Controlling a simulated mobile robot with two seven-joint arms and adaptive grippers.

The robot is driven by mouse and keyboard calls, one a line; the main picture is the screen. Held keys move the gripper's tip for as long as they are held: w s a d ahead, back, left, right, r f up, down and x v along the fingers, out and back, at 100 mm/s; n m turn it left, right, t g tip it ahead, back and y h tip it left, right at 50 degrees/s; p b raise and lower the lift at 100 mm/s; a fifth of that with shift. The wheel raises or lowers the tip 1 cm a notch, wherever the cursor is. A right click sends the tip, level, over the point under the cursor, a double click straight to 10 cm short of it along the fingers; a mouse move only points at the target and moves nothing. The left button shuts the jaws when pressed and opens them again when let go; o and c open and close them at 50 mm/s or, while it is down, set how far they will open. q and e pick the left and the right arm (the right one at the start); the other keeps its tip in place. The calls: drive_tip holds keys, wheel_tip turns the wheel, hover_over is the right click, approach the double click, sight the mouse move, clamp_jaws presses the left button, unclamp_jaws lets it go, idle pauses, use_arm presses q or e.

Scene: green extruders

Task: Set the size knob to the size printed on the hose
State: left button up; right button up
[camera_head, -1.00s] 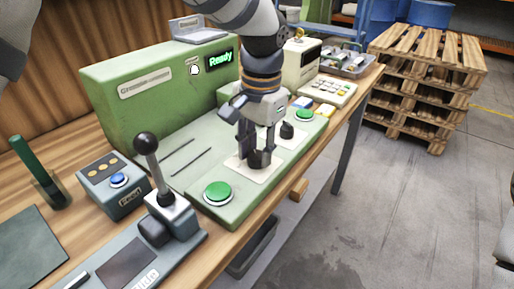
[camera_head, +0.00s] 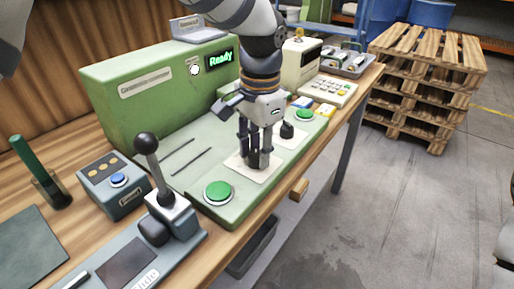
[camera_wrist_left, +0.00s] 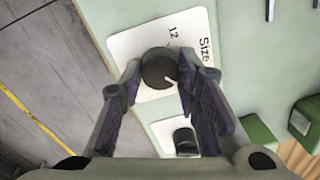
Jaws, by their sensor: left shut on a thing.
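The size knob (camera_wrist_left: 159,68) is a dark round knob on a white plate (camera_wrist_left: 203,22) printed "Size" and "12". Its white pointer mark points to the lower right in the left wrist view, away from the "12". Other numbers on the plate are not readable. My left gripper (camera_head: 256,163) points down over this plate on the green machine (camera_head: 152,103). In the left wrist view its fingers (camera_wrist_left: 159,76) are shut on the size knob, one on each side. I cannot make out a hose with a printed size. My right gripper is not in view.
A second dark knob (camera_head: 287,131) on its own white plate stands close to my gripper. Green buttons (camera_head: 218,192) and (camera_head: 304,115) flank the plates. A lever (camera_head: 147,147) stands at the front left. The display (camera_head: 220,58) reads "Ready".

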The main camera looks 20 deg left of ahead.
use_arm(q)
drive_tip(key=o, duration=1.2)
drive_tip(key=shift+c, duration=0.2)
drive_tip(key=shift+r, duration=0.1)
wheel_tip(320, 180, up, 12)
drive_tip(key=shift+s+d, duration=0.2)
drive_tip(key=shift+d, duration=0.1)
